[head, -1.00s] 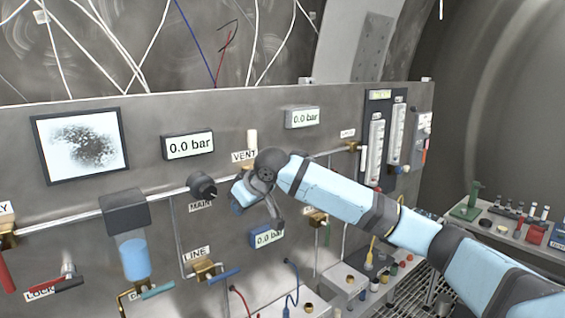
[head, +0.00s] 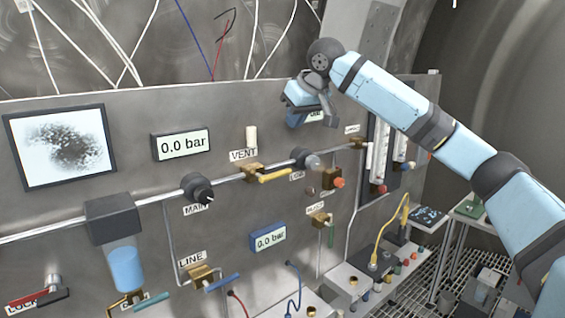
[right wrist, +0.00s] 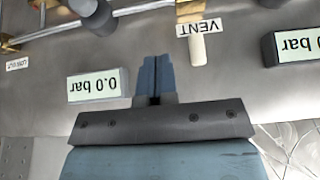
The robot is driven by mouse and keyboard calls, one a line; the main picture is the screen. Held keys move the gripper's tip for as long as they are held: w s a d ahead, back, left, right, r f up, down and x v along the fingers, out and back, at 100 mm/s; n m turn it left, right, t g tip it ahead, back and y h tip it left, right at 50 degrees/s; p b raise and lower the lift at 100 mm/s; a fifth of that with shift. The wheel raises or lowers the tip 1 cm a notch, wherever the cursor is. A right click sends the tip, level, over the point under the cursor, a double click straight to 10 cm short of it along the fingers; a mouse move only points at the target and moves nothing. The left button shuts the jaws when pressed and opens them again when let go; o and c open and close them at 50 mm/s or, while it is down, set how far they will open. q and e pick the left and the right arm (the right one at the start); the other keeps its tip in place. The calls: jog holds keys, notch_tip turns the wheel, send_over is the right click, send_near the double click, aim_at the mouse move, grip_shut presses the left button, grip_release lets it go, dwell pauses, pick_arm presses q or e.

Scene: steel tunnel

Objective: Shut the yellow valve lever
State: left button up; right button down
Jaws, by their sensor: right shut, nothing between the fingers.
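The yellow valve lever (head: 274,175) is on the brass vent valve (head: 251,172) in the middle of the panel in the head view. It points right, roughly in line with the pipe. My right gripper (head: 305,100) is above and to the right of the lever, apart from it, in front of the panel's upper part. In the right wrist view its fingers (right wrist: 155,75) are together and empty. That view shows the panel upside down, with the vent valve (right wrist: 188,12) at the top edge; the lever is not clear there. My left gripper is out of view.
A white post (head: 251,138) stands above the vent valve. The black main knob (head: 197,189) is to its left, and a grey round fitting (head: 301,157) and an orange knob (head: 338,183) are to its right. A blue line lever (head: 221,283) is below. Cables hang above the panel.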

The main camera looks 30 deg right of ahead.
jog(key=p, duration=0.3)
send_over(282, 172)
jog(key=f, duration=0.7)
jog(key=shift+w+f, duration=0.25)
jog(key=shift+f, duration=0.05)
notch_tip(282, 172, down, 4)
jog(key=shift+s+d+r, duration=0.1)
jog(key=shift+r, duration=0.1)
jog(key=shift+s+f+p, duration=0.2)
jog(key=shift+f+p, duration=0.15)
jog(key=shift+f, duration=0.2)
jog(key=shift+w, duration=0.1)
